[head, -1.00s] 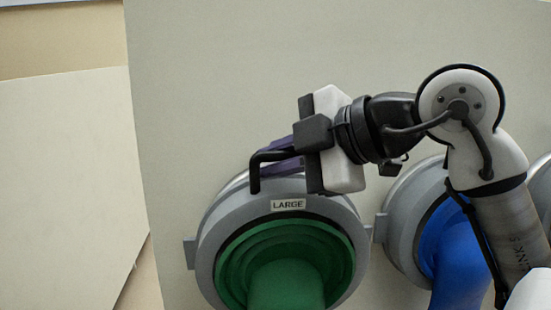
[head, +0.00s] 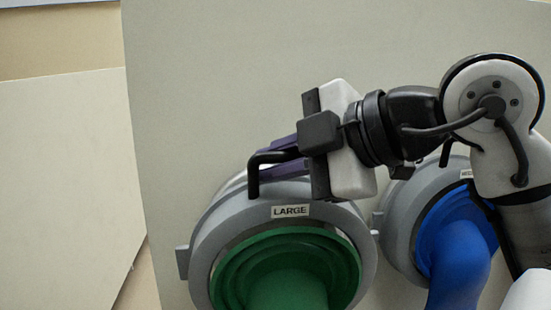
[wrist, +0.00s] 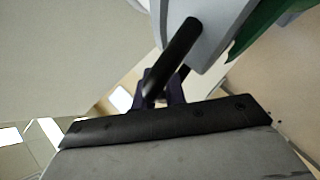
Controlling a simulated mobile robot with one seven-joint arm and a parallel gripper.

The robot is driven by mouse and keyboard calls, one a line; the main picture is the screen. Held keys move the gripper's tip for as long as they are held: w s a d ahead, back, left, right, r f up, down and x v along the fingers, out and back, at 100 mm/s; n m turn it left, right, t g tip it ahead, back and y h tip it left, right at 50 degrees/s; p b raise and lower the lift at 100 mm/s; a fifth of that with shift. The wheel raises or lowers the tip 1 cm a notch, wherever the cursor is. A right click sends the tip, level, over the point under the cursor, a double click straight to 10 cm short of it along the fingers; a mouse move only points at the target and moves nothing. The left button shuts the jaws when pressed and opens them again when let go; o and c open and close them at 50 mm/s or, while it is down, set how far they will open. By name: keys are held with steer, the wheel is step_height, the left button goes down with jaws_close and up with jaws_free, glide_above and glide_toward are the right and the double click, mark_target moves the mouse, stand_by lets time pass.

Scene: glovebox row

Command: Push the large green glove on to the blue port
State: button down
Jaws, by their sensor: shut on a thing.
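The large green glove (head: 285,270) sits in a grey ring (head: 205,235) with a "LARGE" label (head: 290,211), low in the head view. A bent black handle (head: 253,180) stands up from the top of that ring. My gripper (head: 283,158) is shut on this handle, its purple fingers either side of the bar. The handle (wrist: 178,48) and fingers (wrist: 158,92) also show in the wrist view. The blue port (head: 398,225), a grey ring with a blue sleeve (head: 455,250), is to the right, partly behind my arm.
A pale flat panel (head: 215,60) lies behind the rings. Another pale panel (head: 65,190) stands at the left, with a tan strip (head: 65,45) above it. The panel area left of and above the green glove's ring is clear.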

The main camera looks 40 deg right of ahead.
steer(key=shift+s+a+r+b, duration=0.1)
steer(key=shift+s+a, duration=0.35)
steer(key=shift+s, duration=0.3)
steer(key=shift+s+a+r+b, duration=0.1)
steer(key=shift+s+a, duration=0.4)
steer(key=shift+s, duration=0.3)
steer(key=shift+s+a+r+b, duration=0.1)
steer(key=shift+s+a, duration=0.35)
steer(key=shift+s, duration=0.3)
steer(key=shift+w+d+f+p, duration=0.15)
steer(key=shift+w+d, duration=0.35)
steer(key=shift+w, duration=0.35)
steer(key=shift+w+d+f+p, duration=0.1)
steer(key=shift+w+d, duration=0.45)
steer(key=shift+w, duration=0.35)
steer(key=shift+w+d+f+p, duration=0.15)
steer(key=shift+w+d, duration=0.35)
steer(key=shift+w, duration=0.35)
steer(key=shift+s+a+r+b, duration=0.1)
steer(key=shift+s+a, duration=0.35)
steer(key=shift+s, duration=0.25)
steer(key=shift+s+a+r+b, duration=0.15)
steer(key=shift+s+a, duration=0.25)
steer(key=shift+s, duration=0.35)
steer(key=shift+s+a+r+b, duration=0.1)
steer(key=shift+s+a, duration=0.35)
steer(key=shift+s, duration=0.25)
steer(key=shift+w, duration=0.15)
